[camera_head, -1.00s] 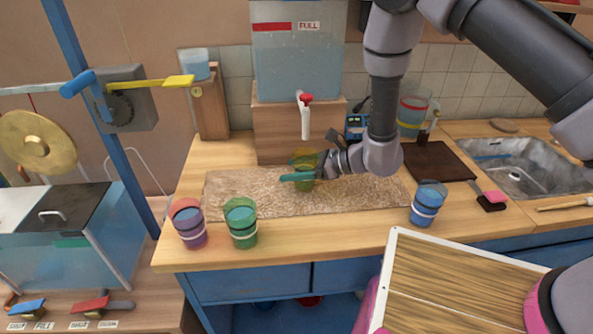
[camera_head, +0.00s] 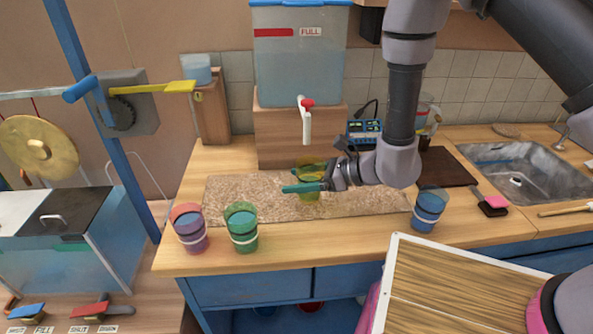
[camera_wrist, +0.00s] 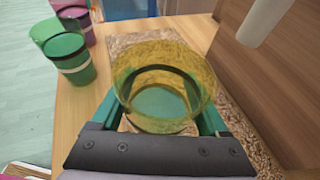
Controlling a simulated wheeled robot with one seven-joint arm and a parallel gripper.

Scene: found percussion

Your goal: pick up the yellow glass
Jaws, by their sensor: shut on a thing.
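The yellow glass (camera_head: 310,172) is over the brown mat (camera_head: 240,193) below the white tap, upright as far as I can see. My gripper (camera_head: 303,188) is shut on it, with teal fingers on either side. In the wrist view the yellow glass (camera_wrist: 165,85) fills the middle, between the two teal fingers of my gripper (camera_wrist: 163,115). I look down into its rim. Its base is partly hidden, and I cannot tell whether it touches the mat.
A purple-red glass (camera_head: 190,228) and a green glass (camera_head: 241,227) stand at the counter's front left. A blue glass (camera_head: 429,209) stands to the right. The water tank (camera_head: 300,65) with its tap (camera_head: 306,120) is behind. A sink (camera_head: 515,170) is at the right.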

